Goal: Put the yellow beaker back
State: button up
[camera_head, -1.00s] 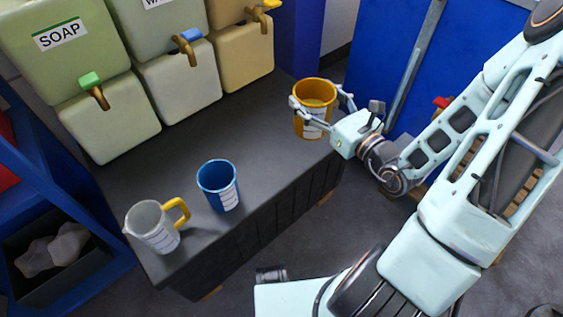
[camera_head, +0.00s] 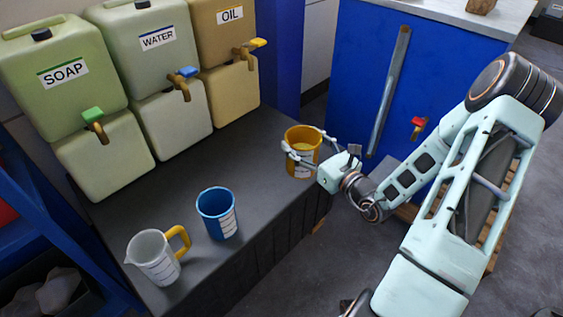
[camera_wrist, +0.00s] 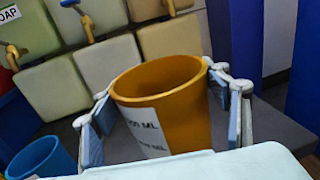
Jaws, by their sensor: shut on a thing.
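The yellow beaker (camera_head: 303,148) is an orange-yellow cup with a white label, upright at the right end of the dark bench. My gripper (camera_head: 303,146) is shut around its sides from the right. In the wrist view the beaker (camera_wrist: 165,112) sits between my two finger pads (camera_wrist: 165,130), and its label reads as a volume in ML. Its base is hidden there. In the head view I cannot tell whether its base touches the bench or is slightly above it.
A blue beaker (camera_head: 217,214) and a clear jug with a yellow handle (camera_head: 155,258) stand on the bench (camera_head: 255,185) left of my gripper. SOAP (camera_head: 65,85), WATER (camera_head: 150,55) and OIL (camera_head: 228,30) containers with taps line the back. A blue cabinet (camera_head: 360,75) is behind right.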

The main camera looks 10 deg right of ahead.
aim_at(304, 177)
jog(key=w+a+f+b, duration=0.4)
jog(key=w+a+f, duration=0.1)
jog(key=f, duration=0.5)
jog(key=shift+w, duration=0.4)
jog(key=o, duration=2)
jog(key=shift+f, duration=0.15)
jog(key=shift+c, duration=0.2)
jog(key=p+v, duration=0.3)
jog(key=v, duration=0.9)
